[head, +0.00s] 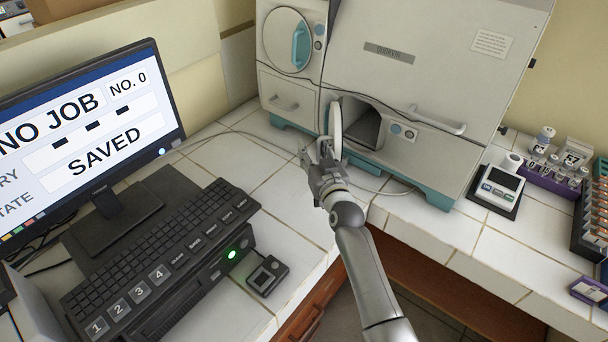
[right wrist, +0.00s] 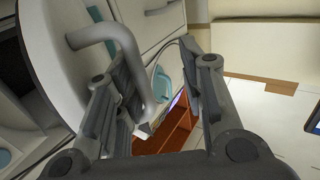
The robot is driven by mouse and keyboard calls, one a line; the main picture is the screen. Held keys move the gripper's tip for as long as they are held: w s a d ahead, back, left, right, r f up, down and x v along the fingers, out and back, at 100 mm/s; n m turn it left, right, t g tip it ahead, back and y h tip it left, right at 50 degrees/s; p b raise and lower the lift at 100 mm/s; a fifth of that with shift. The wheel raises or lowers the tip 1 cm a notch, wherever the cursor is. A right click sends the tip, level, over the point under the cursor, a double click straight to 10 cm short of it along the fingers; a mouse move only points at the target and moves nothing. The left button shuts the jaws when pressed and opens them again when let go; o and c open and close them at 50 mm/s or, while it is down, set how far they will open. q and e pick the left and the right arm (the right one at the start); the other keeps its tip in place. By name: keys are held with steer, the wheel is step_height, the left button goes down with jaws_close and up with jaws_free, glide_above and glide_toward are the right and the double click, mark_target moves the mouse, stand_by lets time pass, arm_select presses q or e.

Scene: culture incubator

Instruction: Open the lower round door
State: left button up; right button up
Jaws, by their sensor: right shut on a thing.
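The lower round door (head: 336,121) is white and stands swung out from its opening (head: 362,128) in the incubator, seen nearly edge-on in the head view. The dark inside shows to its right. My right gripper (head: 325,152) is at the door's outer left side, shut on its handle. In the right wrist view the curved grey handle (right wrist: 128,52) runs between the fingers of the gripper (right wrist: 165,88), close to the left finger. The white door face (right wrist: 62,62) is behind it. The exact contact is partly hidden by the fingers. My left gripper is not in view.
The upper round door (head: 286,40), with a teal handle, is closed above. A drawer front (head: 284,100) is left of the opening. A cable (head: 428,118) crosses the incubator front. A monitor (head: 90,130) and keyboard (head: 165,255) stand left; vials (head: 560,165) stand right.

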steer(key=shift+o, duration=0.3)
steer(key=shift+s+a+f+g+p, duration=0.15)
steer(key=shift+s+a+f+p, duration=0.2)
steer(key=shift+s+f, duration=0.25)
steer(key=shift+s+a+f+g+p, duration=0.15)
steer(key=shift+s+a+f+p, duration=0.1)
steer(key=shift+s+a+f, duration=0.25)
steer(key=shift+s+d+f, duration=0.1)
steer(key=shift+d+f, duration=0.05)
steer(key=shift+c, duration=0.2)
steer(key=shift+o, duration=0.2)
steer(key=shift+s+p, duration=0.2)
steer(key=shift+p, duration=0.15)
steer(key=shift+s, duration=0.35)
steer(key=shift+y, duration=0.3)
steer(key=s, duration=0.1)
steer(key=s+a+r, duration=0.1)
steer(key=s+a+p, duration=0.1)
steer(key=shift+s+r, duration=0.2)
steer(key=shift+r, duration=0.15)
steer(key=shift+c, duration=0.3)
arm_select(q)
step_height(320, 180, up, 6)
steer(key=p, duration=0.3)
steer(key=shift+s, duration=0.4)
arm_select(e)
steer(key=a+v, duration=0.1)
steer(key=v, duration=1.5)
steer(key=shift+s+a, duration=0.25)
steer(key=shift+a, duration=0.05)
